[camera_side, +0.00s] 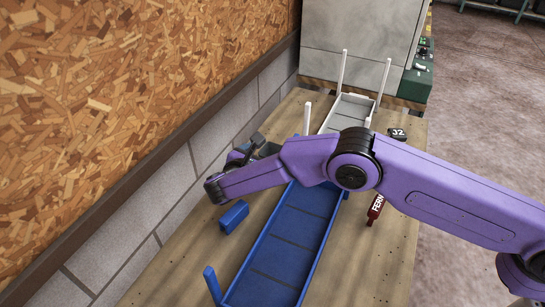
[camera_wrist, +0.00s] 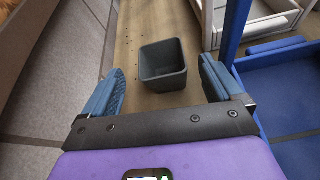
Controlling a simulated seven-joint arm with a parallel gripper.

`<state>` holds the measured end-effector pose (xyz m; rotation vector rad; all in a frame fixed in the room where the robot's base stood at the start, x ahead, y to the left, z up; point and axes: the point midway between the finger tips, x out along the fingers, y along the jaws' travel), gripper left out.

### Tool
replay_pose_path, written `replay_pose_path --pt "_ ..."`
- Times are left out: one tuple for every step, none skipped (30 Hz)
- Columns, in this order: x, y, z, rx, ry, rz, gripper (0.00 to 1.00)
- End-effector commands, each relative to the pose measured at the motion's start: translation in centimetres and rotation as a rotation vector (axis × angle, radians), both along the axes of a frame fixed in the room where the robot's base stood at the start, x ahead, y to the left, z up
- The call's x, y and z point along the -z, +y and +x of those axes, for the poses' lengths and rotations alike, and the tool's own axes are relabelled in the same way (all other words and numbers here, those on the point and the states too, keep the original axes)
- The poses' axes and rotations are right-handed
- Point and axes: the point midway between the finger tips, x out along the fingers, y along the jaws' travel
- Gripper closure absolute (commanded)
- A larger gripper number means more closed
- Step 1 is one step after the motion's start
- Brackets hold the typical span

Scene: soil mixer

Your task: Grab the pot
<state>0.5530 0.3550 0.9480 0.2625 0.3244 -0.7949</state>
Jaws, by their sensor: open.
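The pot (camera_wrist: 163,72) is a small, dark grey, square, open-topped container. It stands upright on the wooden table in the wrist view and looks empty. My gripper (camera_wrist: 161,66) is open, with one blue-grey finger on each side of the view. The pot lies ahead between the fingers, with a visible gap on both sides; neither finger appears to touch it. In the side view, my gripper (camera_side: 251,147) is at the table's left side near the wall. There the pot (camera_side: 269,150) shows only partly behind my purple arm.
A long blue tray (camera_side: 283,257) with upright posts runs along the table right of the pot. A white tray (camera_side: 352,103) lies beyond it. A blue block (camera_side: 234,217) sits left of the blue tray. A red labelled item (camera_side: 376,209) lies right. A wall borders the left.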

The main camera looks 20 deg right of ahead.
Motion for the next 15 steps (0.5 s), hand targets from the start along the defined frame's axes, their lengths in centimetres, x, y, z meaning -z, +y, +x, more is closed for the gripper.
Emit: replay_pose_path --pt "0.1 -0.2 0.1 0.001 0.0 0.0 0.07" --pt "0.1 -0.3 0.2 0.001 0.0 0.0 0.07" --pt "0.2 -0.5 0.4 0.001 0.0 0.0 0.07" --pt "0.3 -0.6 0.5 0.001 0.0 0.0 0.07" --pt "0.4 -0.9 0.7 0.002 0.001 0.0 0.07" --pt "0.5 -1.3 1.0 0.001 0.001 -0.001 0.07" --pt "0.6 -1.6 1.3 0.002 0.001 -0.002 0.07" --pt "0.8 -1.9 1.5 0.002 0.001 -0.002 0.07" --pt "1.0 -2.3 1.9 0.003 0.001 -0.001 0.07" --pt "1.1 -2.6 2.2 0.002 0.001 0.0 0.07" --pt "1.3 -2.8 2.5 0.001 0.001 -0.001 0.07" --pt "1.5 -3.2 2.8 0.001 0.001 -0.001 0.07" --pt "1.6 -3.3 3.0 0.001 0.001 -0.001 0.07" --pt "1.7 -3.5 3.2 0.001 0.0 0.0 0.07" --pt "1.7 -3.6 3.3 0.0 0.001 0.001 0.07"
